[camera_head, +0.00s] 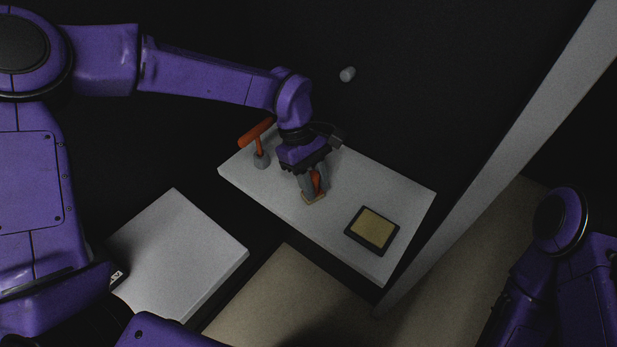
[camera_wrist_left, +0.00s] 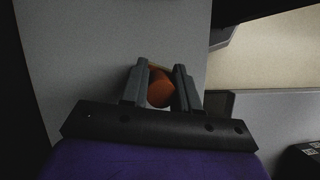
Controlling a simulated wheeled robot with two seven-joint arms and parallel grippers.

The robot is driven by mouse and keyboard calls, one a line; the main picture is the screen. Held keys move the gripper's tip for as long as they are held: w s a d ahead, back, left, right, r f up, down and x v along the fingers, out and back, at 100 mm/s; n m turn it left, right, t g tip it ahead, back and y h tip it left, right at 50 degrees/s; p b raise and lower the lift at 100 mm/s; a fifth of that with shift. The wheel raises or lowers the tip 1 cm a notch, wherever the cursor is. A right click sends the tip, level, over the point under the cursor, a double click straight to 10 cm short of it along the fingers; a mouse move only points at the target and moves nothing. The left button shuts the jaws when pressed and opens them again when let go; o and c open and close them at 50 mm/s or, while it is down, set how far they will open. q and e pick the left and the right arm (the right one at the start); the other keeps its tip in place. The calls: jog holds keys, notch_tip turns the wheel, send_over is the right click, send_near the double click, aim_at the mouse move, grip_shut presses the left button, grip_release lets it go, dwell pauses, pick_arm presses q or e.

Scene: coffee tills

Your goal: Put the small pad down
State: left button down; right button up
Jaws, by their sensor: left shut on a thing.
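My left gripper (camera_head: 314,193) is low over the white counter, pointing down. It is shut on an upright orange handle (camera_head: 316,180), with a small tan pad (camera_head: 314,199) at its lower end. In the left wrist view the rounded orange end (camera_wrist_left: 160,90) sits between the two fingers (camera_wrist_left: 160,88), and a strip of tan shows behind it. The fingers hide part of the pad; I cannot tell whether it touches the counter. My right gripper is out of view; only part of that arm shows at lower right.
On the white counter (camera_head: 350,185) an orange-handled tool with a grey base (camera_head: 262,160) stands left of the gripper. A dark-rimmed tray with a tan inside (camera_head: 373,229) lies to the right. Bare counter lies between. A second white block (camera_head: 175,250) stands at lower left.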

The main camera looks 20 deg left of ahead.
pick_arm(q)
jog(key=c, duration=0.8)
grip_release()
jog(key=shift+f, duration=0.15)
jog(key=shift+r, duration=0.3)
jog(key=b+v, duration=0.2)
jog(key=v, duration=1)
jog(key=shift+f, duration=0.1)
